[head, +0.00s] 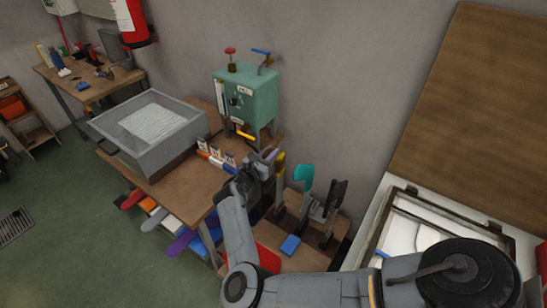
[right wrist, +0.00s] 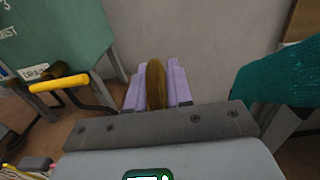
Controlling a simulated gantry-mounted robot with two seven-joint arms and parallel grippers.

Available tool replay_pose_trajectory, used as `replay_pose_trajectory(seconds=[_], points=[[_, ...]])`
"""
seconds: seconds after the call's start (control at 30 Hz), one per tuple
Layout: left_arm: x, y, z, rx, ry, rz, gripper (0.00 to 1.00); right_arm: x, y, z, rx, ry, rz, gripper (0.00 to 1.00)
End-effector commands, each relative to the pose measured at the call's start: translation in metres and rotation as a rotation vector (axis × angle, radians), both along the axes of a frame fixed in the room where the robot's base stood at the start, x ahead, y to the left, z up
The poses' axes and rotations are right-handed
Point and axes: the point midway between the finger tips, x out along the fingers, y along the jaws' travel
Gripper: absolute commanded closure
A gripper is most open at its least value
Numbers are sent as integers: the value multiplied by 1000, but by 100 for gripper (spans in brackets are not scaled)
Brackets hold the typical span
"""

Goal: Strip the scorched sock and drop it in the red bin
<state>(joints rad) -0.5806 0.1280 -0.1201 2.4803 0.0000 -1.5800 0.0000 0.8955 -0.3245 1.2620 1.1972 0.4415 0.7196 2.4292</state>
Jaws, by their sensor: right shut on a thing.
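Whether the sock is still on a form, I cannot tell. The red bin (head: 268,258) is partly hidden behind my right arm. My left gripper is not in view.
A teal sock (head: 303,178) on a form and a dark form (head: 335,196) stand close on the right. The green steam box (head: 246,95) with a yellow handle is behind. A grey tray (head: 150,130) is left. A blue block (head: 290,244) lies in front.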

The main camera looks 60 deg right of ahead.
Motion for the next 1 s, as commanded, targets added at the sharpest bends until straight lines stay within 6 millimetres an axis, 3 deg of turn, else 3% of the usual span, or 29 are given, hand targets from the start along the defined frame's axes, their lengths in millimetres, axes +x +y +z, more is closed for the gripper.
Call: replay_pose_trajectory(seconds=[0.17, 0.6, 1.0], points=[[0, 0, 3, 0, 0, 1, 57, 0, 0, 17, -2, -3, -1, 97], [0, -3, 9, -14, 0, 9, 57, 0, 0, 87, -1, -2, 0, 97], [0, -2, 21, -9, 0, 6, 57, 0, 0, 123, -1, -1, 0, 97]])
